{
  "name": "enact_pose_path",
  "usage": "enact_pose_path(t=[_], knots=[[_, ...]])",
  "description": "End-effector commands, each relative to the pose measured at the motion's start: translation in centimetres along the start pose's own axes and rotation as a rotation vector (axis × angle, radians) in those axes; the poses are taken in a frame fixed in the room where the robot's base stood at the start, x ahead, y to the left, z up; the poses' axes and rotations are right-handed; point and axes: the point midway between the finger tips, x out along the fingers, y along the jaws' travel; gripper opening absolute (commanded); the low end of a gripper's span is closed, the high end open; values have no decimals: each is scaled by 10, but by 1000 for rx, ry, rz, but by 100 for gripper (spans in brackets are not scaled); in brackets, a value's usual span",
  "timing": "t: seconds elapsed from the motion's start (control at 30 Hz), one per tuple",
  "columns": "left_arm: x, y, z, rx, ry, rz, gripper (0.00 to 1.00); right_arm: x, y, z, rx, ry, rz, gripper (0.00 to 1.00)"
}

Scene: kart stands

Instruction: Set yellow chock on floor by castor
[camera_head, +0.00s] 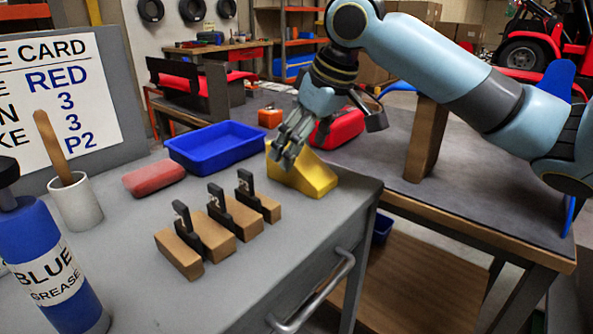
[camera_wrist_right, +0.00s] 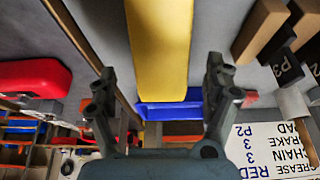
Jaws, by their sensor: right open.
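The yellow chock (camera_head: 310,177), a wedge-shaped block, sits on the grey cart top (camera_head: 236,285) near its right edge. My right gripper (camera_head: 287,152) is open at the chock's upper left end, with its fingers pointing down. In the right wrist view the chock (camera_wrist_right: 160,45) runs between the two spread fingers of the gripper (camera_wrist_right: 158,88). Whether a finger touches it I cannot tell. My left gripper is not in view. I cannot make out a castor or the floor beside one.
A blue tray (camera_head: 213,148) and a red block (camera_head: 153,178) lie left of the chock. Several wooden blocks with black clips (camera_head: 222,218) stand in front. A blue grease bottle (camera_head: 55,265) and a cup (camera_head: 76,203) stand left. A drawer handle (camera_head: 315,300) juts from the cart.

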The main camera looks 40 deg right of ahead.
Motion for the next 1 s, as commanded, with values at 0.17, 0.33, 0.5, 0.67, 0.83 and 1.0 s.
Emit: enact_pose_path(t=[0.17, 0.33, 0.5, 0.67, 0.83, 1.0], knots=[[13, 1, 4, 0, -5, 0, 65, 30, -2, 1, 2, 0, -3, 85], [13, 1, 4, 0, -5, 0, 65, 36, -2, 0, 1, 0, 0, 85], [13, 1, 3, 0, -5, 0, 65, 35, -2, 0, 0, 1, 0, 82], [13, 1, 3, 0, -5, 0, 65, 35, -2, 0, 0, 1, 0, 61], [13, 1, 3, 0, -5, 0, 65, 35, -2, 0, 0, 1, 0, 39], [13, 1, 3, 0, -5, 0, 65, 35, -2, 0, 0, 1, 0, 17]])
